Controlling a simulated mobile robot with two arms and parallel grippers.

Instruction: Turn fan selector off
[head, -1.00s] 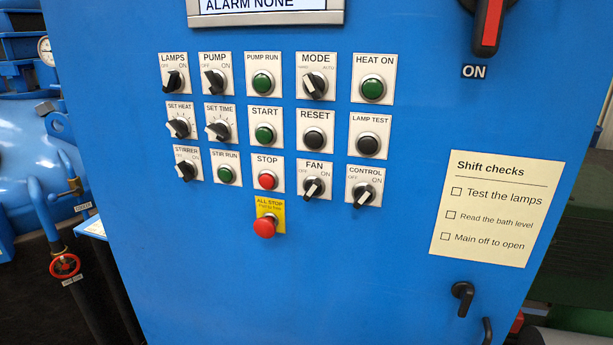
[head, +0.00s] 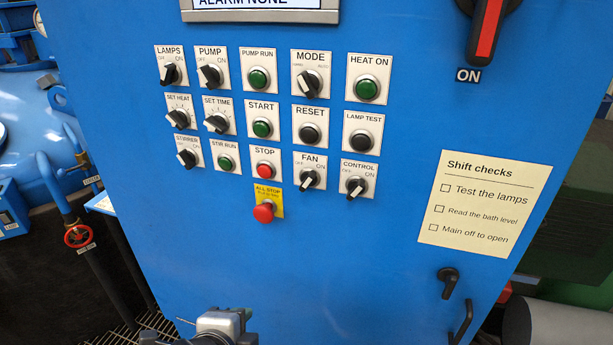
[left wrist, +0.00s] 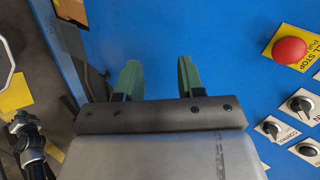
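The fan selector (head: 310,180) is a black knob with a white-marked handle on a white plate labelled FAN, OFF at left and ON at right. Its handle slants from lower left to upper right, toward the ON side. My left gripper (head: 217,319) shows at the bottom edge of the head view, below and left of the selector and apart from it. In the left wrist view the left gripper (left wrist: 159,80) has two green fingers spread apart with nothing between them. The fan selector (left wrist: 302,105) seems to be the knob at the right edge there. My right gripper is not in view.
The red ALL STOP button (head: 264,212) sticks out below and left of the fan selector. The CONTROL selector (head: 356,187) is close on its right, the STOP button (head: 265,170) on its left. A black door handle (head: 449,280) is lower right.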

